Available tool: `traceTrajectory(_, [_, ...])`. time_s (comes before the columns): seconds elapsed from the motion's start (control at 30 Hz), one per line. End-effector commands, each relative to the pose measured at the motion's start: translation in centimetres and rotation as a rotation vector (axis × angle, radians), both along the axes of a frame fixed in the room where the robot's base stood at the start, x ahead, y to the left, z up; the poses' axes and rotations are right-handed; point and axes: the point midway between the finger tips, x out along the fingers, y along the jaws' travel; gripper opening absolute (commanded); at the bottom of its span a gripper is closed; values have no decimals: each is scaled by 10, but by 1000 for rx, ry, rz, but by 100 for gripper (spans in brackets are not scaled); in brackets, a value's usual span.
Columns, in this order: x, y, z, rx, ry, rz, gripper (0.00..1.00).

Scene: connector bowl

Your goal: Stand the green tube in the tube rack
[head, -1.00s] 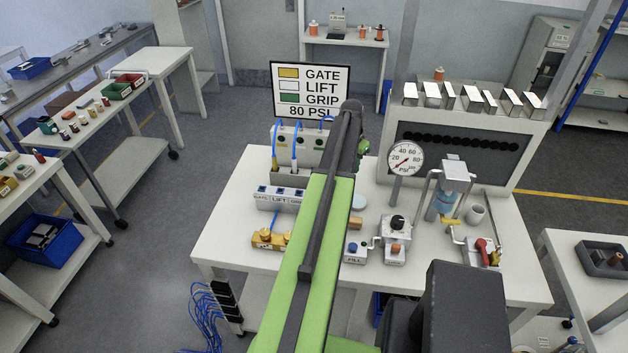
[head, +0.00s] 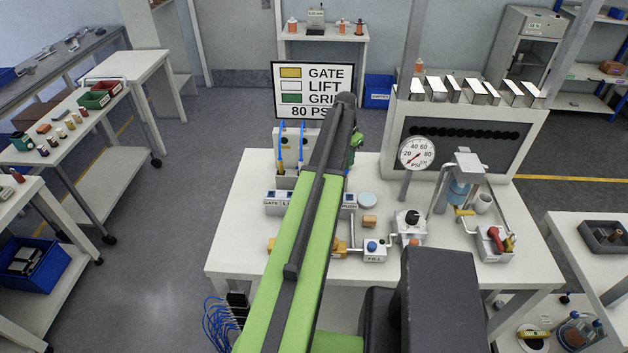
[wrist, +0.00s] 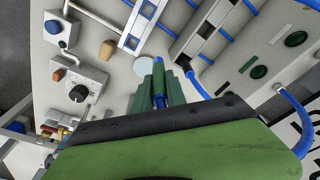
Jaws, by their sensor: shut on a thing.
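My gripper (wrist: 159,92) shows in the wrist view, its dark green fingers shut on the green tube (wrist: 158,77), a thin piece with a green upper part and blue below. The tube is held over the bench; its lower end is hidden. The tube rack (head: 286,182), a low grey block, stands left of my arm, in front of a grey box. In the wrist view a grey block with dark square openings (wrist: 187,48), likely the rack, lies right of the gripper.
A labelled valve block (head: 277,205) sits in front of the rack, partly behind my arm. The sign (head: 313,88) stands behind. The bench (head: 237,225) is bare at left.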

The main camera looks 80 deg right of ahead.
Motion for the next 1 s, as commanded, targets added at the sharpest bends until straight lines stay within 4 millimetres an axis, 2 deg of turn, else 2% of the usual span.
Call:
traceTrajectory(0.13, [16, -11, -16, 0, 0, 5, 0])
traceTrajectory(0.3, [55, -37, -47, 0, 0, 6, 0])
traceTrajectory(0.5, [92, -59, -69, 0, 0, 6, 0])
traceTrajectory(0.6, [100, -62, -72, 0, 0, 4, 0])
traceTrajectory(0.77, [102, -62, -72, 0, 0, 3, 0])
traceTrajectory(0.87, [102, -62, -84, 0, 0, 4, 0])
traceTrajectory(1.0, [102, -62, -110, 0, 0, 4, 0])
